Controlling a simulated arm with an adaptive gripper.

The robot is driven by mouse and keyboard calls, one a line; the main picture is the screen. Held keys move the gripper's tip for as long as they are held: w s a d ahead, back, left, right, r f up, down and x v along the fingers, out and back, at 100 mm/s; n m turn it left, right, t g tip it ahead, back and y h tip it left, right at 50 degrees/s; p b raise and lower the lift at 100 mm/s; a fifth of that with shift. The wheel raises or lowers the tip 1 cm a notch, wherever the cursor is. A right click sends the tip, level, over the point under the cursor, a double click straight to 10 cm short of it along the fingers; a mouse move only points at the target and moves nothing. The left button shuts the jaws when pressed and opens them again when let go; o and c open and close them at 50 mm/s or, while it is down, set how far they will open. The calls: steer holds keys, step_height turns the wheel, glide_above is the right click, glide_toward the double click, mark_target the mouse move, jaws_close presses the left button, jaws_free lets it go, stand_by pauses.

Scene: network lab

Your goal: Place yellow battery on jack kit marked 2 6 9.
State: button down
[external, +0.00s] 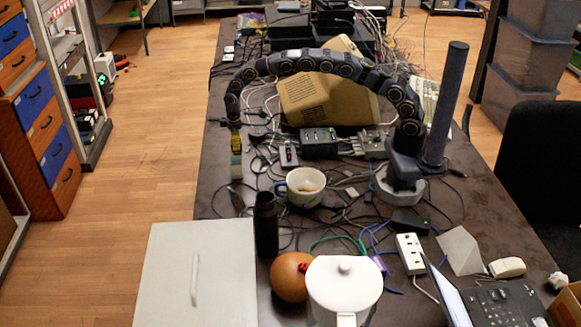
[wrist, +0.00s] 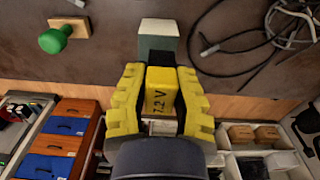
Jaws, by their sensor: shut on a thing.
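My gripper (wrist: 160,95) has yellow fingers shut on a yellow battery (wrist: 160,90) marked "7.2 V". In the external view my gripper (external: 236,143) hangs near the table's left edge, left of the white cup. A pale grey block (wrist: 158,38) shows just beyond the battery in the wrist view; a similar pale piece (external: 236,166) shows below the gripper in the external view. I cannot tell whether it touches the battery. I cannot read the marking 2 6 9 on anything, so I cannot tell which thing is the jack kit.
A small grey box with a red part (external: 289,155) and a dark multi-socket box (external: 320,143) stand right of the gripper. The white cup (external: 301,188), a black bottle (external: 266,225) and many cables crowd the table. A green knob (wrist: 56,39) shows in the wrist view.

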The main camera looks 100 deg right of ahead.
mark_target(236, 160)
steer(key=shift+w+d+f, duration=0.15)
steer(key=shift+w+f, duration=0.25)
steer(key=shift+f, duration=1.65)
steer(key=c, duration=1)
jaws_free()
steer(key=shift+f, duration=0.1)
step_height(236, 160, up, 11)
steer(key=shift+s+r, duration=0.1)
steer(key=shift+r, duration=0.6)
